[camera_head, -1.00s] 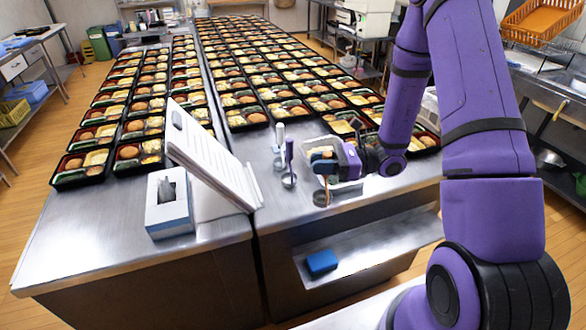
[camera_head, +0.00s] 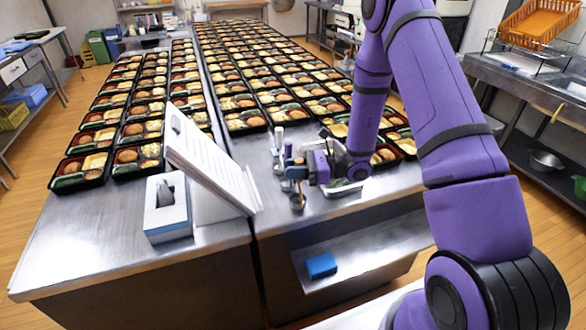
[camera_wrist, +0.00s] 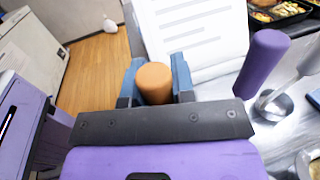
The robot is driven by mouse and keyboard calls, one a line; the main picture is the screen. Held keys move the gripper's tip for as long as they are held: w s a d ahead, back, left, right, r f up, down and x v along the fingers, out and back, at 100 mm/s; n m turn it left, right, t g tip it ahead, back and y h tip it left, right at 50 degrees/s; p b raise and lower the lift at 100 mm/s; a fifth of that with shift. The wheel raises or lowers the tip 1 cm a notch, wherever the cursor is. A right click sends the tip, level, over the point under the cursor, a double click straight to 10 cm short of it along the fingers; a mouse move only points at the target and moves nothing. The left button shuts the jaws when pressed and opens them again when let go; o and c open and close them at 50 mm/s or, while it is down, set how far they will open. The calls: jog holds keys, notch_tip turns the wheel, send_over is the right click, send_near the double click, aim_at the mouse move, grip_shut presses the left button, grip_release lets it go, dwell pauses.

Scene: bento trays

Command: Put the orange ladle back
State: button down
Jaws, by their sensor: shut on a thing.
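My gripper (camera_head: 294,173) is shut on the orange ladle. In the wrist view the ladle's round orange handle (camera_wrist: 154,80) stands between the two blue fingers. In the head view the orange ladle's bowl (camera_head: 297,203) hangs below the gripper, near the counter's front edge; I cannot tell if it touches the counter. A purple-handled ladle (camera_wrist: 262,65) stands just right of the gripper in the wrist view, and is mostly hidden in the head view. A white-handled ladle (camera_head: 279,139) stands behind it.
A white document stand (camera_head: 210,165) is close on the left, with a tissue box (camera_head: 168,220) beside it. A clear container (camera_head: 346,188) is partly hidden under my arm. Rows of bento trays (camera_head: 242,121) fill the counter behind. A blue object (camera_head: 321,265) lies on the lower shelf.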

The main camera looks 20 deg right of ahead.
jog(key=shift+f, duration=0.1)
jog(key=c, duration=1)
grip_release()
jog(key=shift+o, duration=0.2)
